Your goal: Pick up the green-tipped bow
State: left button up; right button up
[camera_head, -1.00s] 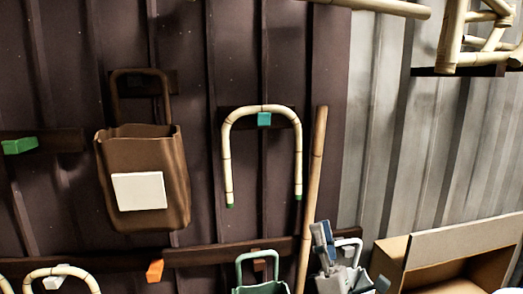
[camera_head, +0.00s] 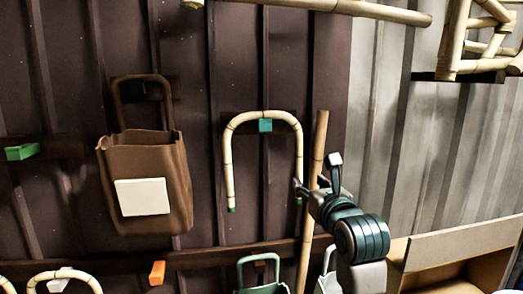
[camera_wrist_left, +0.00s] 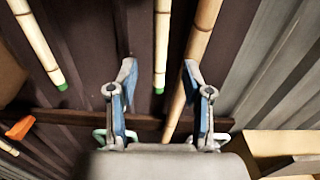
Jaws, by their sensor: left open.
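The green-tipped bow (camera_head: 228,160) is a pale bamboo arch hanging on the dark wall from a teal peg (camera_head: 265,125), both legs pointing down with green ends. My left gripper (camera_head: 317,173) is at the lower end of its right leg in the head view. In the left wrist view the gripper (camera_wrist_left: 158,77) is open, and one bow leg (camera_wrist_left: 162,40) with its green tip shows between the two fingers, not clamped. The other leg (camera_wrist_left: 38,45) shows to the left, outside the fingers. My right gripper is not in view.
A bamboo pole (camera_head: 305,255) leans on the wall just right of the bow, close to my gripper. A brown bag (camera_head: 150,160) hangs to the left. A green bag (camera_head: 262,290) hangs below. A cardboard box (camera_head: 460,243) is at the lower right.

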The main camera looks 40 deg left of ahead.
aim_at(299, 175)
pick_arm(q)
jog(key=x, duration=0.3)
jog(key=shift+a+p, duration=0.25)
jog(key=shift+p, duration=0.05)
jog(key=p+x, duration=0.2)
jog(key=x, duration=0.2)
jog(key=shift+d+f, duration=0.15)
jog(key=shift+w+a+f, duration=0.15)
jog(key=shift+w+a, duration=0.2)
jog(key=shift+a, duration=0.2)
jog(key=c, duration=0.9)
grip_shut()
